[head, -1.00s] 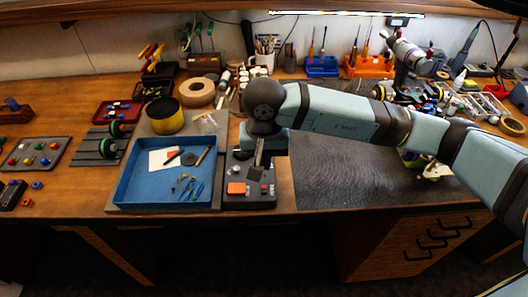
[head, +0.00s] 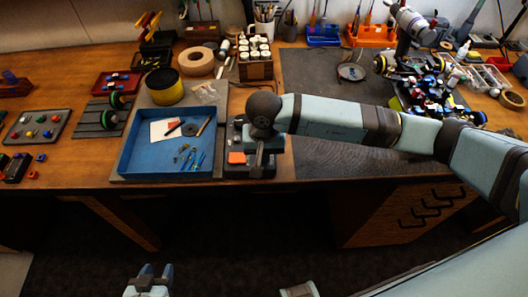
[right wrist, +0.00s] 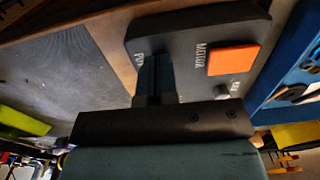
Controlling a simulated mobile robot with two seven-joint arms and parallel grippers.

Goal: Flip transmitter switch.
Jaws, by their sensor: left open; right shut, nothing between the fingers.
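The transmitter (head: 238,171) is a dark box with an orange square button (head: 236,157), at the bench's front edge right of the blue tray. In the head view the right gripper (head: 256,168) covers the transmitter's right part. The switch is hidden. My left gripper (head: 150,273) is open and empty, low in front of the bench.
The blue tray (head: 128,160) with small tools lies directly left of the transmitter. A yellow-rimmed round container (head: 164,88) stands behind it. A dark mat (head: 310,75) to the right is mostly clear, with a cluttered tray of parts (head: 430,95) beyond.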

